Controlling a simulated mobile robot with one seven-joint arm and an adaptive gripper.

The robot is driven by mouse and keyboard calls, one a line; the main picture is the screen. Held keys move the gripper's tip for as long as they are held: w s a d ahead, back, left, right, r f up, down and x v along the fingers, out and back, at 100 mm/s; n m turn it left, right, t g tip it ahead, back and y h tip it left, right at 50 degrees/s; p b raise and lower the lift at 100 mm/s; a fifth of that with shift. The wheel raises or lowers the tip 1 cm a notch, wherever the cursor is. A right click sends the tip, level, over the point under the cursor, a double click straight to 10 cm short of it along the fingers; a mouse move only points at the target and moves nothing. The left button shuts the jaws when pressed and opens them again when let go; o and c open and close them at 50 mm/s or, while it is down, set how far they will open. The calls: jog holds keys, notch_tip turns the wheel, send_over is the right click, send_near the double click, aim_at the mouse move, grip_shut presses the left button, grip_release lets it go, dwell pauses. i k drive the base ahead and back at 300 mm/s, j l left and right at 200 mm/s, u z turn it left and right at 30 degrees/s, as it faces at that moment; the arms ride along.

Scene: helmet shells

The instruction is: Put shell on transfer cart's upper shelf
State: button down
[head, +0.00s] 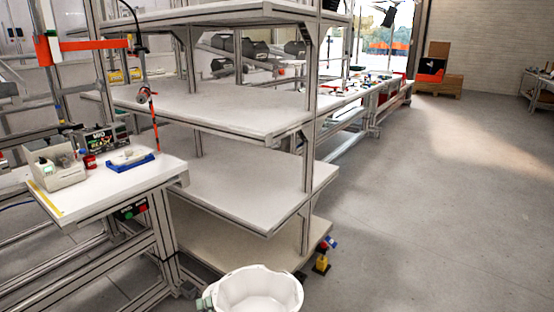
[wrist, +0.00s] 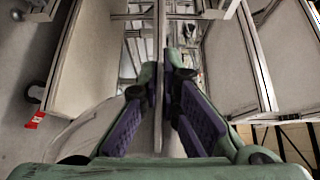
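The white, bowl-like shell (head: 262,291) is at the bottom edge of the head view, in front of the cart, its lower part cut off. My gripper (head: 206,301) shows there only as a bit of green at the shell's left rim. In the wrist view, the purple pads of my gripper (wrist: 160,115) are closed on the shell's thin wall, and the shell's pale curved side (wrist: 85,130) shows at lower left. The transfer cart is a metal-framed rack with several white shelves; a bare upper shelf (head: 215,105) lies below its top board (head: 215,14).
A bare middle shelf (head: 245,180) and a bottom shelf (head: 235,245) lie lower on the cart. A workbench (head: 110,185) with a blue tray (head: 130,162) and small items stands at left. The floor (head: 440,210) to the right is clear.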

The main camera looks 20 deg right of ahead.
aim_at(275, 105)
jog(key=z, duration=2.55)
jog(key=i+z, duration=0.25)
jog(key=i+j+z, duration=0.25)
jog(key=i, duration=0.2)
jog(key=i+j, duration=0.15)
jog(key=i, duration=0.2)
jog(key=i+j, duration=0.15)
jog(key=i, duration=0.25)
jog(key=i+j, duration=0.2)
jog(key=i, duration=0.15)
jog(key=i+u, duration=0.25)
jog(key=i, duration=0.2)
jog(key=i+l+u, duration=0.25)
jog(key=i, duration=0.15)
jog(key=j+u, duration=0.1)
jog(key=u, duration=1.25)
